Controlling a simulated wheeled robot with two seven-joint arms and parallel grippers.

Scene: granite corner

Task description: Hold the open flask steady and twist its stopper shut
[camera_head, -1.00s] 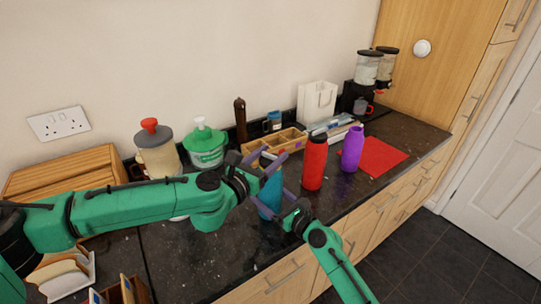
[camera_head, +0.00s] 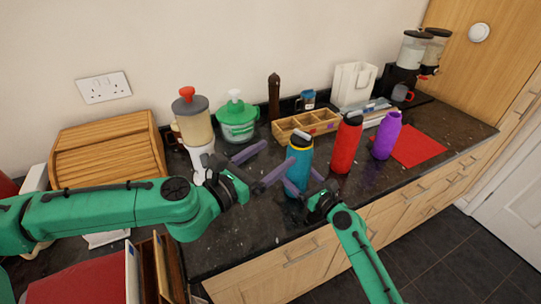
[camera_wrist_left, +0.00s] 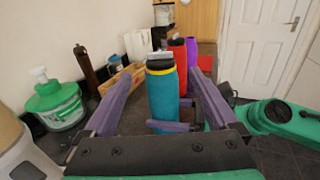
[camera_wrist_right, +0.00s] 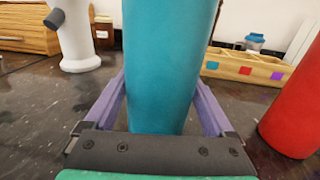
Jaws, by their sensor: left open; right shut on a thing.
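The teal flask (camera_head: 299,165) stands upright on the dark counter, with a yellow ring and a dark stopper (camera_head: 301,137) on its top. My right gripper (camera_head: 304,185) is shut on the flask's lower body; its fingers sit on both sides of the teal body (camera_wrist_right: 165,70) in the right wrist view. My left gripper (camera_head: 259,167) is open and empty, to the left of the flask and apart from it. In the left wrist view the stopper (camera_wrist_left: 160,61) shows ahead, between the open fingers. Whether the stopper is fully seated I cannot tell.
A red flask (camera_head: 347,145) and a purple flask (camera_head: 386,135) stand to the right, near a red mat (camera_head: 420,146). A wooden divided tray (camera_head: 285,129) lies behind. A blender (camera_head: 195,125) and a green-lidded container (camera_head: 237,120) stand at left. The counter's front edge is close.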

